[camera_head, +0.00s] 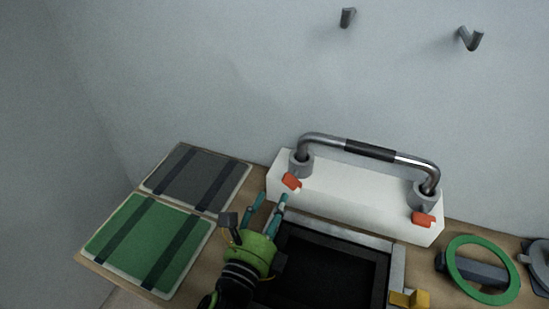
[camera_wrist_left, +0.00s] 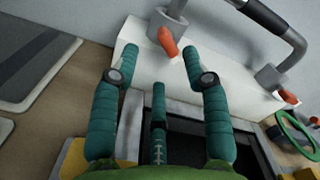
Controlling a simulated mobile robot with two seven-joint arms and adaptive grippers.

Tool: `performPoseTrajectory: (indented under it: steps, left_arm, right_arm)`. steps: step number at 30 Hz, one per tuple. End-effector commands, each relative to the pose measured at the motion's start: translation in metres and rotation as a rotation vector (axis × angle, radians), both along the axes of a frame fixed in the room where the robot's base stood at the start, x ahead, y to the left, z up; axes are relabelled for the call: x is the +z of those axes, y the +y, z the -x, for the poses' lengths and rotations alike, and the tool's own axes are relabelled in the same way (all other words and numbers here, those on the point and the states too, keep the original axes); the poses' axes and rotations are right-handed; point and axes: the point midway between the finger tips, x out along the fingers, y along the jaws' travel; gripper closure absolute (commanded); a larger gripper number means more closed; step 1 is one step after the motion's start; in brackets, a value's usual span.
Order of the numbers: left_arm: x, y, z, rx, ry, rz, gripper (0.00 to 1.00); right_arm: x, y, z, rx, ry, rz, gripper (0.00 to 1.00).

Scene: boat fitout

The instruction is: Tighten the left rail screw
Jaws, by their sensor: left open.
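The left rail screw, an orange-red winged head (camera_head: 291,181), sits at the foot of the rail's left post; it also shows in the left wrist view (camera_wrist_left: 168,41). The rail (camera_head: 322,138) is a curved metal bar with a dark grip, standing in two grey sockets on a white block (camera_head: 350,195). My left gripper (camera_head: 268,203) is open and empty just in front of and below the left screw. In the left wrist view its teal fingers (camera_wrist_left: 160,58) point at the screw, which lies between and beyond the tips, apparently untouched. My right gripper is not in view.
A second orange-red screw (camera_head: 423,219) is at the right post. A dark framed recess (camera_head: 330,262) lies before the block. Green (camera_head: 145,245) and grey (camera_head: 195,178) panels lie left. A green ring (camera_head: 451,268) and yellow piece (camera_head: 410,299) are right. Two hooks (camera_head: 347,17) (camera_head: 471,40) are on the wall.

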Motion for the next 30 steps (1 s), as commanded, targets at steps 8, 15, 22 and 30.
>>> performPoseTrajectory:
  steps: [8,15,22,30]
  left_arm:
    - [-0.002,-0.009,-0.017,0.0,0.052,0.061,0.54]
    - [-0.003,-0.02,-0.051,-0.001,0.05,0.057,0.54]
    - [-0.004,-0.024,-0.062,-0.001,0.051,0.056,0.54]
    - [-0.004,-0.024,-0.062,-0.002,0.05,0.055,0.82]
  right_arm:
    - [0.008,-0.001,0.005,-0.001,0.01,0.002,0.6]
    - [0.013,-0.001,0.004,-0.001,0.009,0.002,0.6]
    - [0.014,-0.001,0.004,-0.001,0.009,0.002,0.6]
    - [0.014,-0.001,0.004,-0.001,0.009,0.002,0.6]
